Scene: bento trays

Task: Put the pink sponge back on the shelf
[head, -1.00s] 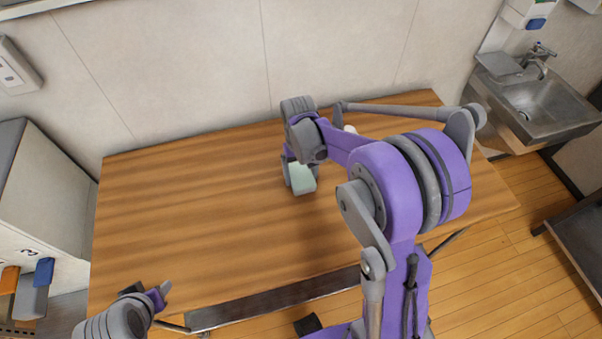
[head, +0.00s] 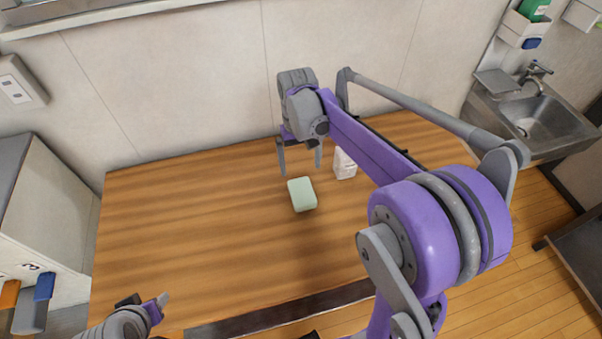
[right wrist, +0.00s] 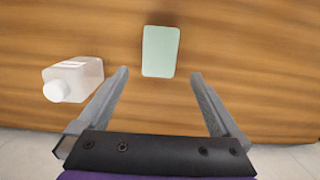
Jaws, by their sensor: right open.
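A pale green sponge-like block (head: 302,195) lies on the wooden table; it also shows in the right wrist view (right wrist: 160,50). No pink sponge shows in either view. My right gripper (head: 300,170) is open and empty above the table, just behind the block in the head view. In the right wrist view its fingers (right wrist: 159,74) are spread, with the block beyond and between the tips. My left gripper (head: 146,299) is at the lower left, over the table's front left corner; its jaw state is unclear.
A white bottle (head: 344,165) stands right of the block, partly behind my right arm; the right wrist view shows it too (right wrist: 75,80). The table's left half (head: 190,225) is clear. A sink (head: 545,122) is at the right, a white cabinet (head: 45,215) at the left.

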